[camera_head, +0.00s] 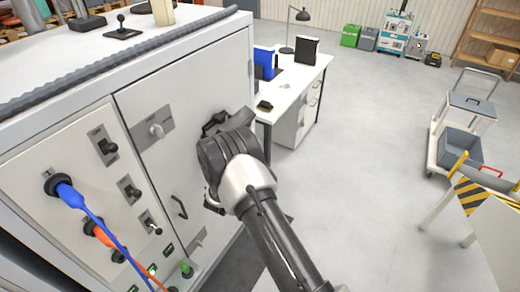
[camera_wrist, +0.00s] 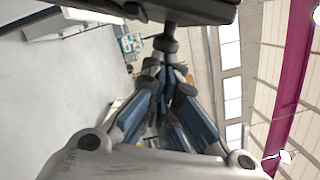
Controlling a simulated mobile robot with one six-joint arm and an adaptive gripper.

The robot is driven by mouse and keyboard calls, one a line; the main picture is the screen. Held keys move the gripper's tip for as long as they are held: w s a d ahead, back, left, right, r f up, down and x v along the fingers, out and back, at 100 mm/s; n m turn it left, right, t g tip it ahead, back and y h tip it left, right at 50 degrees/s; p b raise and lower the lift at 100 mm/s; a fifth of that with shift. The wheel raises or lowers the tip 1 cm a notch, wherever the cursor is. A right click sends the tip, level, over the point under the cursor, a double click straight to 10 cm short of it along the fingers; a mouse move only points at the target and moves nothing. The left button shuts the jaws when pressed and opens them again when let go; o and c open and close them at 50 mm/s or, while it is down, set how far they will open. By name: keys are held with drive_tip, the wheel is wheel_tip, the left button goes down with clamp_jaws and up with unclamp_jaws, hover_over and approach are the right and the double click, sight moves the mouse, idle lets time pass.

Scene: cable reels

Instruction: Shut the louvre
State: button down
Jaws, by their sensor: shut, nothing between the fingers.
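I cannot make out a louvre in either view; my arm and wrist cover part of the grey cabinet (camera_head: 150,95) front in the head view. The cabinet door has a round knob (camera_head: 155,130) and a small dark handle (camera_head: 179,208), both left of my wrist. In the wrist view my gripper (camera_wrist: 163,75) has its fingers drawn together with nothing between them. A dark bar with a short round-ended stem (camera_wrist: 170,28) crosses the top of the wrist view, close to the fingertips. I cannot tell what it is or whether it touches them.
Blue (camera_head: 64,190) and orange (camera_head: 101,232) cables plug into the cabinet's left panel beside switches. A white desk (camera_head: 290,90) stands behind my wrist. A trolley (camera_head: 462,140) and a striped barrier (camera_head: 480,200) stand at the right. The floor between is clear.

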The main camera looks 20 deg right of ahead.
drive_tip(key=w+a+r+n, duration=0.1)
drive_tip(key=r+n, duration=0.1)
drive_tip(key=w+a+r+n, duration=0.1)
drive_tip(key=w+a+n, duration=0.1)
drive_tip(key=shift+w+r+y+p, duration=0.25)
drive_tip(key=shift+r+y+p, duration=0.05)
drive_tip(key=shift+r+p, duration=0.1)
drive_tip(key=shift+w+a+r, duration=0.35)
drive_tip(key=shift+w+a, duration=0.25)
drive_tip(key=shift+w, duration=0.2)
